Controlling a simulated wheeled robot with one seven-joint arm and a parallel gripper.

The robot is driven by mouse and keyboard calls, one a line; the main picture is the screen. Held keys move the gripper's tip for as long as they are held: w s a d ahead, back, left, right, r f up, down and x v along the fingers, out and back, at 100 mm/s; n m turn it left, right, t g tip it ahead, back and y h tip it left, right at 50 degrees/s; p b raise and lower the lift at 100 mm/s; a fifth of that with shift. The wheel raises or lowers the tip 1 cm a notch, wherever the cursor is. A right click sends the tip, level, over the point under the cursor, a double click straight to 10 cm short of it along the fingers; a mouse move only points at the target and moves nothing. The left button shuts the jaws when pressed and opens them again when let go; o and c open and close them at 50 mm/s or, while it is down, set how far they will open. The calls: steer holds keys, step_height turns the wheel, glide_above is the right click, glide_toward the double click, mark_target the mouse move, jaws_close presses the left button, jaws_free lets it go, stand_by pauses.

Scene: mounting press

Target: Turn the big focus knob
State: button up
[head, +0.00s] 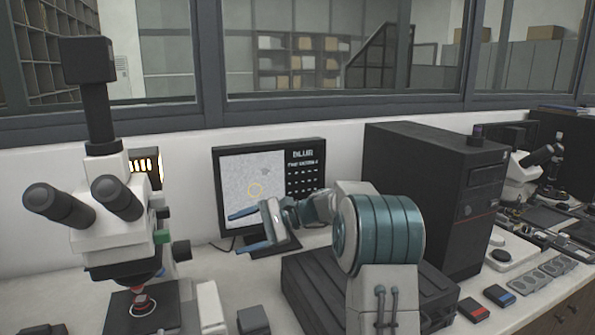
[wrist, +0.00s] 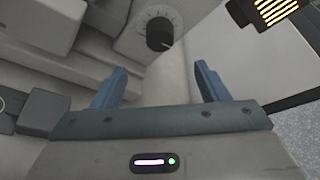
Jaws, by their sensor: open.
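The microscope (head: 108,238) stands at the left of the bench in the head view. A black focus knob (head: 181,250) sticks out from its right side. In the wrist view a dark round knob (wrist: 159,33) sits on a pale disc with tick marks, beyond the fingertips; I cannot tell for certain that it is the same knob. My gripper (head: 237,232) is open and empty, to the right of the microscope and apart from it, its blue fingers pointing left. In the wrist view my gripper (wrist: 161,68) has a clear gap between its fingers.
A monitor (head: 305,178) reading "BLUR" stands behind my gripper. A black computer tower (head: 430,200) and a dark flat case (head: 310,290) are to the right. A small dark block (head: 253,320) lies on the bench near the microscope's base. A lit orange-slotted panel (wrist: 274,8) shows at upper right.

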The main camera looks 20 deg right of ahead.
mark_target(190, 249)
steer(key=shift+w, duration=0.1)
stand_by(0.7)
steer(key=w+f+m+g+y+p, duration=0.2)
steer(key=w+f+g+y, duration=0.2)
steer(key=a, duration=0.6)
steer(key=a+p, duration=0.1)
steer(key=a, duration=0.6)
steer(key=shift+s+f, duration=0.2)
